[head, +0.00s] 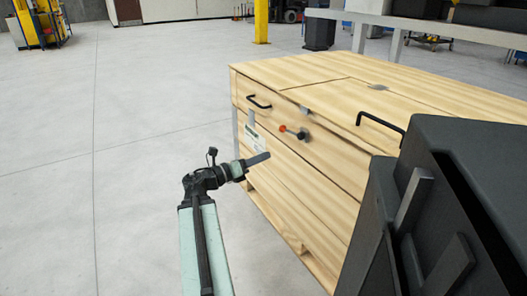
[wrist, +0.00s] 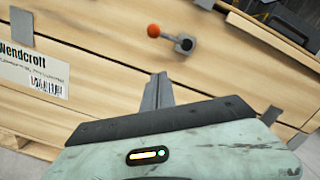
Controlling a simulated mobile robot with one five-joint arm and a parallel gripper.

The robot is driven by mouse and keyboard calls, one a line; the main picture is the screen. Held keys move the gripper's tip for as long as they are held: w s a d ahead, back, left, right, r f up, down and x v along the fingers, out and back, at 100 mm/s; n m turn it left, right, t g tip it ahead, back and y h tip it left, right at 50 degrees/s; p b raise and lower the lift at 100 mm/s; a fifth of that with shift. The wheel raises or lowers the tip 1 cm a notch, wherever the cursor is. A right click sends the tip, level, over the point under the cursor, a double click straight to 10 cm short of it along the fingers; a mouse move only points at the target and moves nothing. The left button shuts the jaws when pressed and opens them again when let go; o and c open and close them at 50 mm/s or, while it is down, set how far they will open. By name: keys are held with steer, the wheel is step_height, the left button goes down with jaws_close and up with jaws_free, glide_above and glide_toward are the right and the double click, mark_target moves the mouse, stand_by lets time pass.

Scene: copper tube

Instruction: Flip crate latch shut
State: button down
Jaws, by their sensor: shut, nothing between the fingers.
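The wooden crate (head: 330,185) stands to the right of my arm in the head view, and its planked side fills the wrist view (wrist: 90,85). The latch (head: 295,132) is a short grey lever with an orange-red knob, mounted on the crate's side below the lid. In the wrist view the latch (wrist: 173,38) has its knob at the left and its grey pivot at the right. My gripper (head: 262,158) is shut and empty, below and left of the latch in the head view. In the wrist view my gripper's fingertips (wrist: 160,78) are together below the latch, apart from it.
A white label (wrist: 35,75) is on the planks. A dark box-like body (head: 465,165) blocks the lower right of the head view. Open concrete floor (head: 110,150) lies to the left.

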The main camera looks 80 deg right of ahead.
mark_target(290, 132)
steer(key=s+d+r+p, duration=0.3)
steer(key=s+d, duration=0.1)
steer(key=d, duration=0.3)
steer(key=shift+r+p, duration=0.4)
